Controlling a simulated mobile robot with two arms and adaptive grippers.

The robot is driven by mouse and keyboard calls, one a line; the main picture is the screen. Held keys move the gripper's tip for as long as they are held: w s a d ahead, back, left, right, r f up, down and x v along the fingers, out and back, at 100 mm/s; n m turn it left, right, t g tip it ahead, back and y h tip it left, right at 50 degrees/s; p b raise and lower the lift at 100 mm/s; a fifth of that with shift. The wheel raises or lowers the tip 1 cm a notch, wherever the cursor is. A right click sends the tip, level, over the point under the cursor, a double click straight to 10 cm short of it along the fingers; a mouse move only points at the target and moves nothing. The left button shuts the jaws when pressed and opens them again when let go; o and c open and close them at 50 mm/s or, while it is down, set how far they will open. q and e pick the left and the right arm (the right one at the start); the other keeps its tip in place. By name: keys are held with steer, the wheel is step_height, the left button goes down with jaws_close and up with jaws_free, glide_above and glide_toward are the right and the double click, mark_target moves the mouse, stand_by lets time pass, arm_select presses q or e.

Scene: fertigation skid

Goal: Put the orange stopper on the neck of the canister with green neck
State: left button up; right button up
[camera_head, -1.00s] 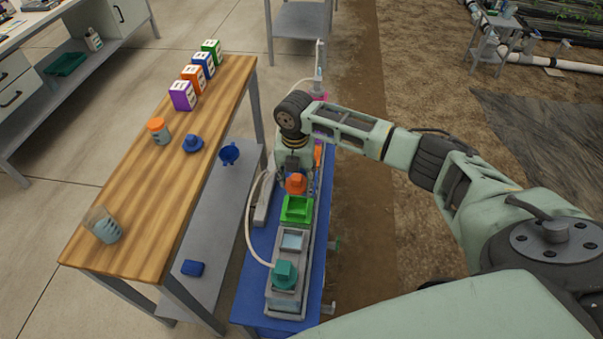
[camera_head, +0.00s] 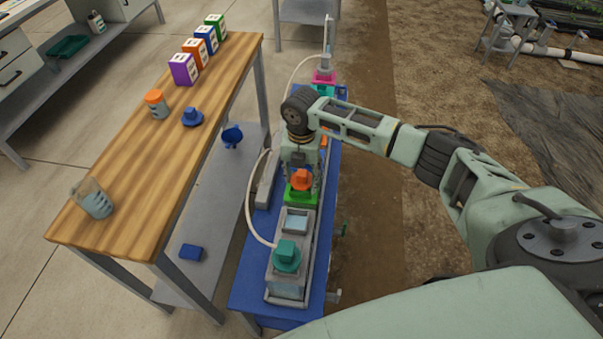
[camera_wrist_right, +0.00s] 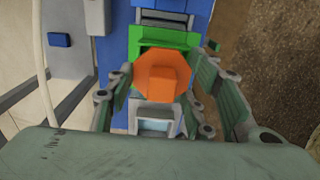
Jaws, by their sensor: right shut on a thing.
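The orange stopper (camera_head: 301,180) is between the fingers of my right gripper (camera_head: 301,170), which is shut on it. In the right wrist view the stopper (camera_wrist_right: 163,78) fills the space between the fingers of the right gripper (camera_wrist_right: 161,88). The green neck of the canister (camera_head: 300,197) is directly below the stopper in the head view and partly hidden by it. In the wrist view the green neck (camera_wrist_right: 150,36) shows behind the stopper. I cannot tell whether stopper and neck touch. My left gripper is not in view.
A teal stopper (camera_head: 287,255) with a hose is at the near end of the blue bench (camera_head: 262,295). A wooden table (camera_head: 130,185) at left carries coloured boxes, a blue stopper (camera_head: 192,117) and jars. A pink neck (camera_head: 323,79) is at the far end.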

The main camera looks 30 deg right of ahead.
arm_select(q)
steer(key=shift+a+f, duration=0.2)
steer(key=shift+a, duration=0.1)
arm_select(e)
steer(key=shift+f, duration=0.45)
steer(key=o, duration=1)
steer(key=shift+o, duration=0.2)
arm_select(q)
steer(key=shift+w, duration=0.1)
arm_select(e)
steer(key=shift+r, duration=0.1)
step_height(320, 180, up, 12)
steer(key=shift+f, duration=0.1)
